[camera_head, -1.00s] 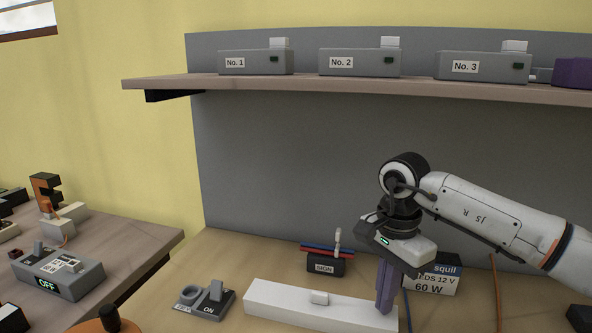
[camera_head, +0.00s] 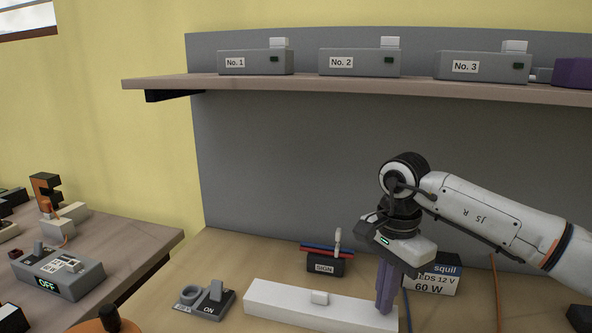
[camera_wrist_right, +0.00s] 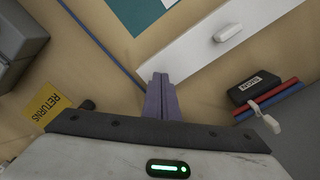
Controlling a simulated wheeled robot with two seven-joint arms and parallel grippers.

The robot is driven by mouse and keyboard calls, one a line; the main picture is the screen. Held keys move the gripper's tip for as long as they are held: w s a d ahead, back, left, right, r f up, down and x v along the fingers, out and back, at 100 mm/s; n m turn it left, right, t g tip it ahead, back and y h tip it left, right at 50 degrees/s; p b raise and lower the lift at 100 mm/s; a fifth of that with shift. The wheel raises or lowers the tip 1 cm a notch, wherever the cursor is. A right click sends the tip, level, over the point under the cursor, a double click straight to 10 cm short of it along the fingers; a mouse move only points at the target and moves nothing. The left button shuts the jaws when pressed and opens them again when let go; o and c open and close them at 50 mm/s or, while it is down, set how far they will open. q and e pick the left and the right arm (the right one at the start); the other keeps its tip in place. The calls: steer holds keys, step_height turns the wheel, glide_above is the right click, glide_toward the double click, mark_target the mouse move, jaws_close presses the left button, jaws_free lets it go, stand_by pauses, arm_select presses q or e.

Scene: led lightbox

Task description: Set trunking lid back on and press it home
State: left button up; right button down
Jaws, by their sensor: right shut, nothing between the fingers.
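The white trunking lid (camera_head: 290,303), a long white bar with a small raised grip (camera_head: 319,298), lies on the bench in the head view. It also shows at the top of the right wrist view (camera_wrist_right: 200,55). My right gripper (camera_head: 384,308) points down at the lid's right end, its purple fingers shut and empty. In the right wrist view the fingertips (camera_wrist_right: 161,80) meet over the lid's end. I cannot tell whether they touch it or how fully the lid is seated. My left gripper is not in view.
A black SIGN block (camera_head: 325,266) with red and blue leads stands behind the lid. The 60 W driver box (camera_head: 436,276) stands behind my right gripper. An ON switch box (camera_head: 211,298) is left of the lid. A shelf (camera_head: 300,88) spans the back panel above.

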steer(key=shift+f, duration=0.15)
stand_by(0.4)
steer(key=shift+f+b, duration=0.4)
steer(key=shift+f, duration=0.1)
steer(key=shift+s+f, duration=0.1)
steer(key=shift+f, duration=0.05)
stand_by(0.7)
steer(key=shift+r+p, duration=1)
steer(key=shift+r, duration=0.65)
steer(key=shift+f, duration=0.1)
